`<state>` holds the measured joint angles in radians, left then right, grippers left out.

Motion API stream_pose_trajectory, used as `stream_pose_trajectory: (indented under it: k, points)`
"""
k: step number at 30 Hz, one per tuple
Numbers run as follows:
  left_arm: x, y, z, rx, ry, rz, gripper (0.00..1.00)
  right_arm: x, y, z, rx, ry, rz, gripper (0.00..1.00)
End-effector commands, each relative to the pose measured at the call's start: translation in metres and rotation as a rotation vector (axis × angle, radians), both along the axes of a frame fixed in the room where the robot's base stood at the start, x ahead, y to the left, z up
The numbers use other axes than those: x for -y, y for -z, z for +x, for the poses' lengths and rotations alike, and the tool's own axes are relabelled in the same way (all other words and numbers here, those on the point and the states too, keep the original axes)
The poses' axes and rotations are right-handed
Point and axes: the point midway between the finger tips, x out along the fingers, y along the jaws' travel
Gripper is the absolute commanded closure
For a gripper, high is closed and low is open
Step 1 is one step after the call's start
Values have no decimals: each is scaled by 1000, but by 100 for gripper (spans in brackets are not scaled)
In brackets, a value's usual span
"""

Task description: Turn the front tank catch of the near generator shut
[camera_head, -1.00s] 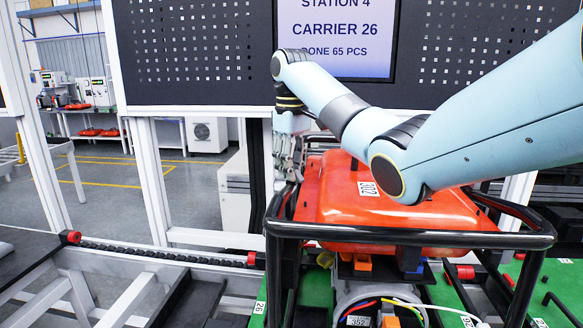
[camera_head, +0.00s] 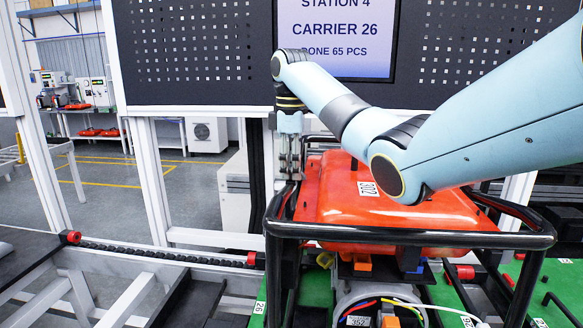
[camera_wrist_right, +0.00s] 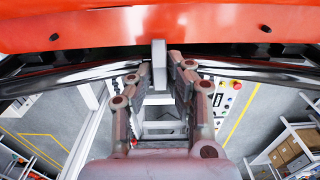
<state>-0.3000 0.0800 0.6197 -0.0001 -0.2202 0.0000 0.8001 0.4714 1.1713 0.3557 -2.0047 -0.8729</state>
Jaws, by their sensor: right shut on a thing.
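The near generator has a red tank (camera_head: 335,205) marked 302 inside a black tube frame (camera_head: 400,237). My right gripper (camera_head: 289,172) points down at the tank's left side, beside the frame. In the right wrist view, my right gripper (camera_wrist_right: 155,76) is shut on a small grey catch (camera_wrist_right: 159,58). The catch stands upright between the fingertips, close to the red tank edge (camera_wrist_right: 150,30). The gripper hides the catch in the head view. My left gripper is not in view.
Black frame bars (camera_wrist_right: 75,72) run close on both sides of the fingers. The generator stands on a green carrier (camera_head: 316,290). My right arm crosses over the tank. A dark panel with a screen (camera_head: 335,35) stands behind. A chain conveyor (camera_head: 165,254) lies to the left.

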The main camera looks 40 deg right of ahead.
Motion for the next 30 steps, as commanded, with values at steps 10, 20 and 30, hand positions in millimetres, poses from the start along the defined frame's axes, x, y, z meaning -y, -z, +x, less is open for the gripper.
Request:
stream_pose_trajectory:
  k: [10, 20, 30]
  points:
    - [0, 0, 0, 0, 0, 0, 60, 0, -1, 1, 3, -15, -1, 100]
    - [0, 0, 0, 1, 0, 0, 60, 0, -1, 0, 3, -14, 0, 62]
    - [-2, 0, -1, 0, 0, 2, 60, 0, 0, 0, 0, 18, 0, 62]
